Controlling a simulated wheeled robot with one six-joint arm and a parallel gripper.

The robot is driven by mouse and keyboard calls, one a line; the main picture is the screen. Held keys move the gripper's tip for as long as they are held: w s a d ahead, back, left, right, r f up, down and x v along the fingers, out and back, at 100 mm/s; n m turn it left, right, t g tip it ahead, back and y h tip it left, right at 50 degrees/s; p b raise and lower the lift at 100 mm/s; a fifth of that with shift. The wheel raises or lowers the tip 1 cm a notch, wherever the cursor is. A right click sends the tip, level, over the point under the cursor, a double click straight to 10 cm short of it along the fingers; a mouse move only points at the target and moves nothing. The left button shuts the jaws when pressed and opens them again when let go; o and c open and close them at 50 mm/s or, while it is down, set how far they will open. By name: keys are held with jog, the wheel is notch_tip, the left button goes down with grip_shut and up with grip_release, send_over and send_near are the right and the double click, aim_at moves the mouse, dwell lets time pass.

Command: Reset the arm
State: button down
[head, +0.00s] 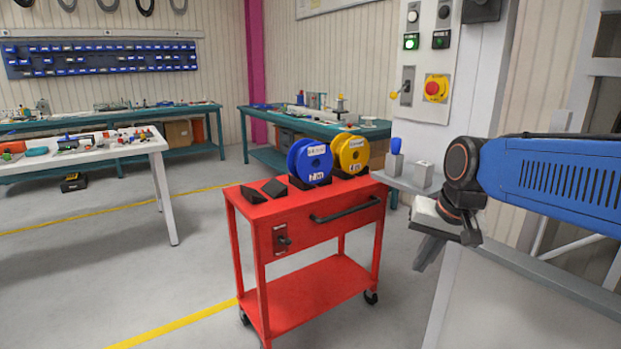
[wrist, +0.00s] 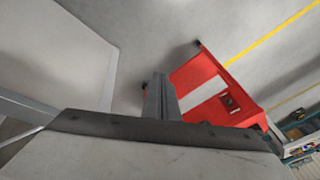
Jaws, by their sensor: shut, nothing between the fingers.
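My blue arm reaches in from the right of the head view. My gripper (head: 424,256) hangs at its end, pointing down, to the right of the red cart (head: 312,300). In the wrist view my gripper (wrist: 160,78) shows its fingers together, with nothing between them. The red cart also shows beyond the fingers in the wrist view (wrist: 197,78). A blue reel (head: 310,162) and a yellow reel (head: 352,153) stand upright on the cart top in black holders, with white labels.
Two black wedge-shaped pieces (head: 273,188) lie on the cart's left. A pale surface (head: 500,310) lies below my arm. Behind it, a control panel with a red emergency button (head: 436,88) is on a grey column. Workbenches stand at the back and left.

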jog(key=s+d+f+n, duration=0.1)
jog(key=s+f, duration=0.3)
jog(key=s, duration=0.4)
jog(key=s+d+f+n+t+h, duration=0.1)
jog(key=s+d+f, duration=0.3)
jog(key=s, duration=0.5)
jog(key=shift+d+f+n, duration=0.2)
jog(key=shift+f+n, duration=0.4)
jog(key=shift+r, duration=0.1)
